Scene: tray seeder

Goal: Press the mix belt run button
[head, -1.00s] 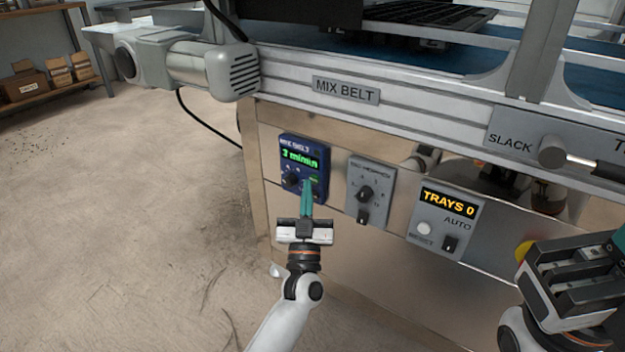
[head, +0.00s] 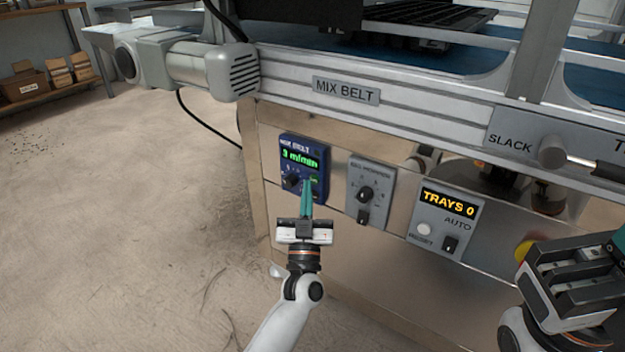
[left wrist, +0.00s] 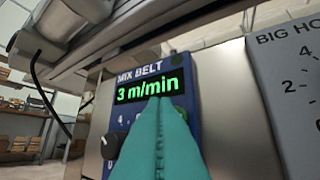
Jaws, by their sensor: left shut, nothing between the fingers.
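The blue mix belt control box (head: 289,151) is on the metal side panel below the MIX BELT label. Its green display (head: 299,159) reads 3 m/min, clear in the left wrist view (left wrist: 146,91). A black knob (left wrist: 112,145) sits below the display.
A grey knob box (head: 369,190) is just right of the blue box. The TRAYS 0 box (head: 443,222) is farther right, with a yellow-ringed red button (head: 523,251) beyond it. The conveyor frame (head: 420,110) overhangs the panel. The floor at left is clear.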

